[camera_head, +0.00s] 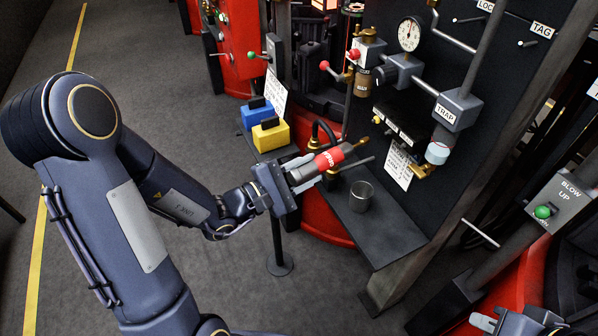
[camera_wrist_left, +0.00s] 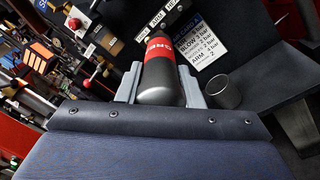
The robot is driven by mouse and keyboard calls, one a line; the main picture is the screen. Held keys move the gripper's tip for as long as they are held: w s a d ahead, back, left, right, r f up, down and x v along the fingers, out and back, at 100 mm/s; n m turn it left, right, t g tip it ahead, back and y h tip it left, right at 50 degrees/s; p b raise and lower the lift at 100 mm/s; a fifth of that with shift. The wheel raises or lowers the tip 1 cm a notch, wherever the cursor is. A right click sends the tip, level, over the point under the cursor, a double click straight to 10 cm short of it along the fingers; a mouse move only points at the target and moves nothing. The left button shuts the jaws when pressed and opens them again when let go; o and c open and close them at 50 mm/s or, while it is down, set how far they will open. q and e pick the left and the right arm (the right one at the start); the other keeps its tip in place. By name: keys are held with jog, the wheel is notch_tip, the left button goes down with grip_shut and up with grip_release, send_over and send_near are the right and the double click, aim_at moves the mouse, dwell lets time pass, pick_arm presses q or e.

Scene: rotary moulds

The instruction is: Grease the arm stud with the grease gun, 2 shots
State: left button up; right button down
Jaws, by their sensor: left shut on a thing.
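My left gripper (camera_head: 306,174) is shut around the grease gun (camera_head: 329,159), a dark grey cylinder with a red band. It holds the gun above the shelf, in front of the black panel. In the left wrist view the gun (camera_wrist_left: 160,55) lies between the two fingers (camera_wrist_left: 160,88), its front end pointing away towards the panel. A row of small white labels (camera_head: 391,125) is on the panel beyond the gun; one seems to read ARM in the left wrist view (camera_wrist_left: 157,18). I cannot clearly make out the arm stud. My right gripper (camera_head: 500,322) is partly cut off at the bottom right.
A grey metal cup (camera_head: 361,196) stands on the dark shelf (camera_head: 392,238), right of the gun. Blue (camera_head: 257,115) and yellow (camera_head: 270,135) blocks sit further left. A pressure gauge (camera_head: 410,33), a TRAP box (camera_head: 458,108) and pipes stick out from the panel. An instruction sheet (camera_head: 398,167) hangs below the labels.

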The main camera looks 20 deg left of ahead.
aim_at(324, 165)
pick_arm(q)
jog(key=shift+x, duration=1.35)
jog(key=shift+w+d, duration=0.45)
jog(key=shift+d, duration=0.25)
jog(key=shift+b, duration=0.4)
